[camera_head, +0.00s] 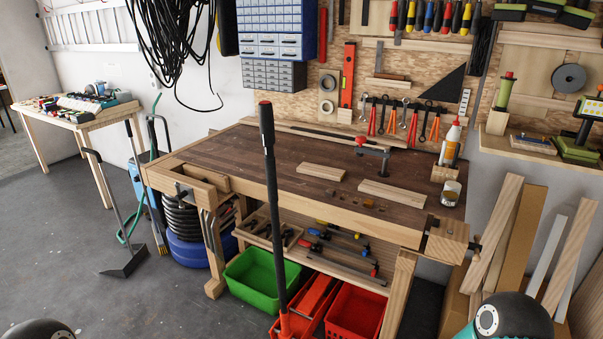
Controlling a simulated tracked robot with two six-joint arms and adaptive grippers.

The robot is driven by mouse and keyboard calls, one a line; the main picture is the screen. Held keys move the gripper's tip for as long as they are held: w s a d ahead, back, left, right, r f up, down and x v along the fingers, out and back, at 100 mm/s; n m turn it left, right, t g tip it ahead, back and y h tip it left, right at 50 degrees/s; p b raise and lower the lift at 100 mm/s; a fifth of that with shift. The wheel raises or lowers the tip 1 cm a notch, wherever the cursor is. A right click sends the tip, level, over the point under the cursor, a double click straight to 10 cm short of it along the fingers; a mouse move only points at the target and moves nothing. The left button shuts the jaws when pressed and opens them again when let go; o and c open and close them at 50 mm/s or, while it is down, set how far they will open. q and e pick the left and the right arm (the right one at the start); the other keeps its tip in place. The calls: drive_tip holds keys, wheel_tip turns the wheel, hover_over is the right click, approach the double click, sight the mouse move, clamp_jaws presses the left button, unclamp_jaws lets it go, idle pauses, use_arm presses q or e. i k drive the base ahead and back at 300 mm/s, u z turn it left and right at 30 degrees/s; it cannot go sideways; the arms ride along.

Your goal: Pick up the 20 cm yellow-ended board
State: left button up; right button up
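Two light wooden boards lie flat and apart on the dark top of the workbench (250,160). The shorter board (321,173) is near the middle of the top. The longer board (392,193) lies to its right, nearer the front edge. I cannot make out a yellow end on either board, and their lengths are not marked. Neither gripper is in view. Only rounded parts of my arms show at the bottom left and bottom right corners, well short of the bench.
A dark upright pole (270,190) with a red tip stands before the bench. A red-handled clamp (372,152) is behind the boards. A glass jar (450,192) and a white bottle (450,142) are at the right. The bench top's left part is clear.

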sight(333, 175)
drive_tip(key=i, duration=1)
drive_tip(key=u, duration=0.05)
